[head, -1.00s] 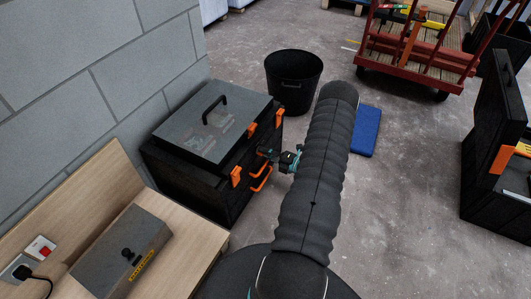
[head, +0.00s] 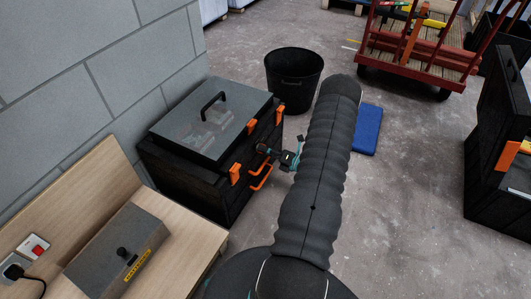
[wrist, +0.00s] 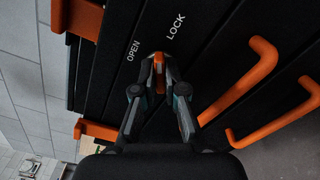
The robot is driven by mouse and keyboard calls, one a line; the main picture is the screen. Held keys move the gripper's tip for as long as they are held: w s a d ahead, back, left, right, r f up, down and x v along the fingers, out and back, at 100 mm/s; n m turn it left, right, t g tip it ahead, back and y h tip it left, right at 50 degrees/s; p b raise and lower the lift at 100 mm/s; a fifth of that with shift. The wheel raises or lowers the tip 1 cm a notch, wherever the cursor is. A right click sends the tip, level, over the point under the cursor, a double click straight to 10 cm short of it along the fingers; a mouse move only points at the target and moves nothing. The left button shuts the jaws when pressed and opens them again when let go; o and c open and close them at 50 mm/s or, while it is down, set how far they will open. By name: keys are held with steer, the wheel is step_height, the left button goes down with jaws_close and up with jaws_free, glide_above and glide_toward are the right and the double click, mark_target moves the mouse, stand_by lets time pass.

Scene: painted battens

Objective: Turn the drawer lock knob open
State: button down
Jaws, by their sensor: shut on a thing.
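The drawer lock knob (wrist: 160,80) is a small orange piece on the black front of the toolbox (head: 185,185). In the wrist view it sits between the printed words OPEN, on the left, and LOCK, on the right. My gripper (wrist: 158,66) is shut on the knob, with a fingertip on either side. The fingers hide part of the knob, so I cannot tell exactly which word it points to. In the head view my gripper (head: 264,149) reaches the toolbox front from the right, and the knob is hidden there.
Orange drawer handles (wrist: 240,80) stick out to the right of my gripper in the wrist view. Orange latches (head: 235,172) hold the lid. A wooden bench (head: 190,232) with a grey box stands at near left. A black bucket (head: 294,80) stands behind.

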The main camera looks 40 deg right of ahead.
steer(key=n+b, duration=0.3)
steer(key=n, duration=0.3)
steer(key=shift+f+b, duration=0.15)
steer(key=shift+b, duration=0.15)
steer(key=n+b, duration=0.3)
steer(key=n, duration=0.3)
stand_by(0.4)
steer(key=c, duration=1.2)
jaws_free()
steer(key=shift+c, duration=0.2)
steer(key=v, duration=1.2)
steer(key=shift+w+a, duration=0.1)
